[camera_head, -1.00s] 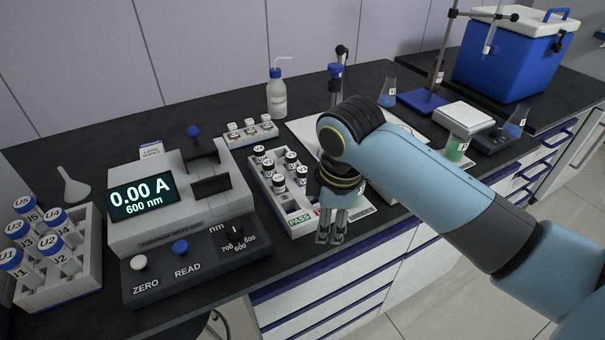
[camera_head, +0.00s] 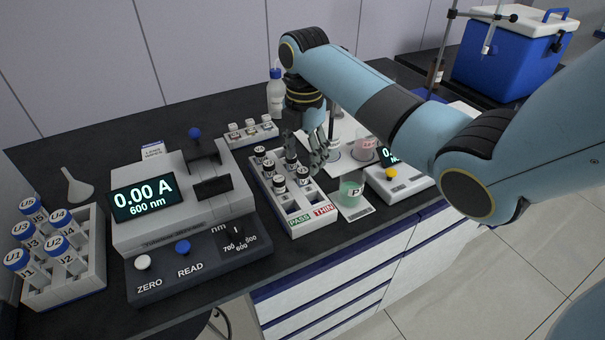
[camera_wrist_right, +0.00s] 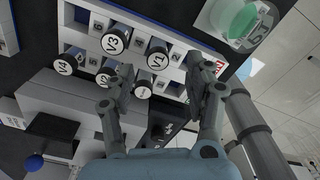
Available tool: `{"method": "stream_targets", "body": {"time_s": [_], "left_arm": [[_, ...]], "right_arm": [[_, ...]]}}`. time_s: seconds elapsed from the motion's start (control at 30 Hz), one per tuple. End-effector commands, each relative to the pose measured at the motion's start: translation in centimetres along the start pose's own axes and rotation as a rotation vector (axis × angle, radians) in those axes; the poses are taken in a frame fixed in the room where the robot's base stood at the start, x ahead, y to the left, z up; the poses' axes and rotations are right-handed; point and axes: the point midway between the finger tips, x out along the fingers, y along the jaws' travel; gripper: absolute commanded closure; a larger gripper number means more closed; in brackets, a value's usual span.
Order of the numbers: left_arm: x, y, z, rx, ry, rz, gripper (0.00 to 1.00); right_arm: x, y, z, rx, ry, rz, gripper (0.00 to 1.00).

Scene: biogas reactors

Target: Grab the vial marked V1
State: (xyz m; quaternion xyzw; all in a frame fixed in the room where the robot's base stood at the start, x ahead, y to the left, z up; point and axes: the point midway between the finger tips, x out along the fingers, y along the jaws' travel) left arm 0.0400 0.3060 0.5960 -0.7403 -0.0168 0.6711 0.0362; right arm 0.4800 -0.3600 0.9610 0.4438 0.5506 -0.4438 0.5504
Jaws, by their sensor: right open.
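The vial marked V1 (camera_wrist_right: 158,58) stands in a white rack (camera_wrist_right: 88,20), its dark cap with a white label facing the right wrist camera. In the head view, V1 (camera_head: 302,175) appears to be the right-hand vial nearest the PASS and THIN labels. My right gripper (camera_head: 306,157) is open and empty, above the rack's right row. In the wrist view its fingertips (camera_wrist_right: 160,74) appear either side of V1's line of sight, with no visible contact. V3 (camera_wrist_right: 115,40) and V4 (camera_wrist_right: 65,66) stand nearby. My left gripper is out of view.
Other vials stand close around V1. A green-filled beaker (camera_head: 350,191) is right of the rack; a small scale (camera_head: 400,186) is beyond it. The spectrophotometer (camera_head: 180,210) stands left. A wash bottle (camera_head: 276,98) and smaller vial rack (camera_head: 250,132) are behind.

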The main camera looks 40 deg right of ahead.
Motion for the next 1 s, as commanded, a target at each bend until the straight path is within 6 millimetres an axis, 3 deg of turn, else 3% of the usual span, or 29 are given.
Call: {"method": "stream_targets", "body": {"time_s": [0.3,0.57,1.0], "left_arm": [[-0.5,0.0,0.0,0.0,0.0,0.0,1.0],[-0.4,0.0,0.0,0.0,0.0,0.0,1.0],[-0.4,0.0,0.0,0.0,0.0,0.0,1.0]], "right_arm": [[4.4,0.2,-0.2,0.0,0.0,-0.001,0.47],[4.8,0.2,-0.2,0.0,0.0,0.0,0.47],[4.7,0.2,-0.2,0.001,0.0,0.0,1.0]]}}
